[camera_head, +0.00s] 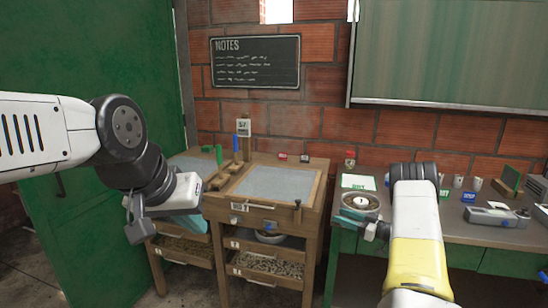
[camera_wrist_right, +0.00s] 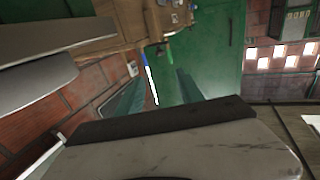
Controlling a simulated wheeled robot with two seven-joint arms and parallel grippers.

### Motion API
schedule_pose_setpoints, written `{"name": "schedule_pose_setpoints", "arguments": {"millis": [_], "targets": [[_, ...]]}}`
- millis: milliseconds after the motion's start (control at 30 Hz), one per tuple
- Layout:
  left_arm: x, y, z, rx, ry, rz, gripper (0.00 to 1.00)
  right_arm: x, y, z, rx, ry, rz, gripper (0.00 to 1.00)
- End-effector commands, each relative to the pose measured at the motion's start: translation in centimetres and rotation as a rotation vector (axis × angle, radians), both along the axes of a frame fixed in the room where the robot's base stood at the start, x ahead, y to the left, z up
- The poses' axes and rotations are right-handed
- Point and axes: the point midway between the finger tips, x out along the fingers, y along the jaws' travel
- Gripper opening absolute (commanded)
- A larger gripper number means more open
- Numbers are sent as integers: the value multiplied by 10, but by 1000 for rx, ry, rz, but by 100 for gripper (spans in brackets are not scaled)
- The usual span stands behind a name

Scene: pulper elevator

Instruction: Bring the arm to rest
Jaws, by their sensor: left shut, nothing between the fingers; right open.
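My left gripper (camera_head: 193,223) is at the end of the white and dark arm from the left. It points down in front of the wooden cabinet's left part, its teal fingers shut and empty. My right gripper (camera_head: 347,222) is beside the front of a round metal pan (camera_head: 361,202) at the left end of the green-edged bench; whether it touches the pan is unclear. In the right wrist view its two teal fingers (camera_wrist_right: 156,95) are apart with nothing held between them.
The wooden cabinet (camera_head: 262,215) has a grey top panel and open trays of beans below. The bench (camera_head: 468,240) at right carries cups, signs and small devices. A green door (camera_head: 85,60) stands at left, a notes board (camera_head: 255,62) on the brick wall.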

Motion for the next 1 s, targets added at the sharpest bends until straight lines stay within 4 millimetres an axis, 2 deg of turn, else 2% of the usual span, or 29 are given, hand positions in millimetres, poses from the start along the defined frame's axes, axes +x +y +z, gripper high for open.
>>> {"name": "schedule_pose_setpoints", "arguments": {"millis": [367,567,667,767,833,933,1000], "targets": [[0,0,0,0,0,0,0,31,-9,44,-74,-34,-136,44],[0,0,0,0,0,0,0,53,-19,87,-129,-53,-262,44],[0,0,0,0,0,0,0,63,-26,116,-161,-56,-346,44],[0,0,0,0,0,0,0,70,-34,153,-193,-54,-449,44],[0,0,0,0,0,0,0,71,-40,184,-213,-43,-535,44],[0,0,0,0,0,0,0,62,-48,230,-238,-3,-667,44],[0,0,0,0,0,0,0,48,-50,257,-248,42,-747,44]]}}
